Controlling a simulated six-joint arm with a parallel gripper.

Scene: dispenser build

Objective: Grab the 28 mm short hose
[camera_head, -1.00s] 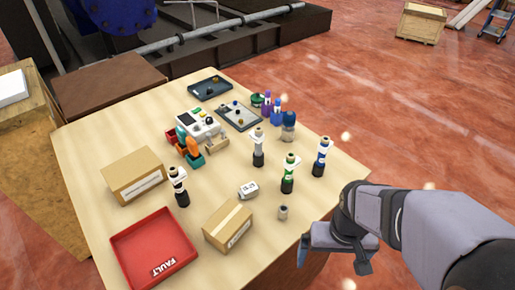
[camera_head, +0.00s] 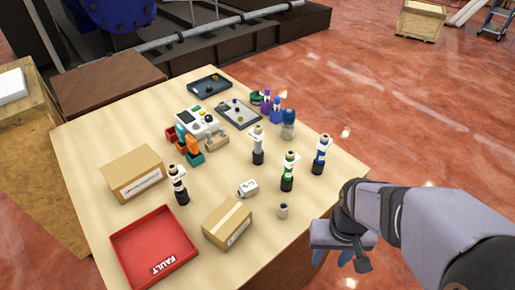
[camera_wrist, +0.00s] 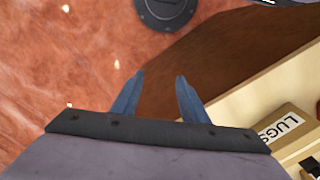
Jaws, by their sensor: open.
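Several upright pieces with dark bases and pale bands stand on the table: a black one (camera_head: 178,186), a grey one (camera_head: 258,147), a green one (camera_head: 288,173) and a blue one (camera_head: 321,155). Their labels are too small to read, so I cannot tell which is the 28 mm short hose, or whether it is among them. My gripper (camera_head: 344,254) is open, off the table's front right edge, apart from all these pieces. In the wrist view its two blue fingers (camera_wrist: 158,88) are spread with nothing between them.
The table (camera_head: 100,125) holds a red FAULT tray (camera_head: 150,232), cardboard boxes (camera_head: 133,172) (camera_head: 228,221), a white block (camera_head: 248,187) and a small grey piece (camera_head: 283,210). A LUGS box (camera_wrist: 285,125) shows in the wrist view. Dark trays (camera_head: 210,85) lie at the back.

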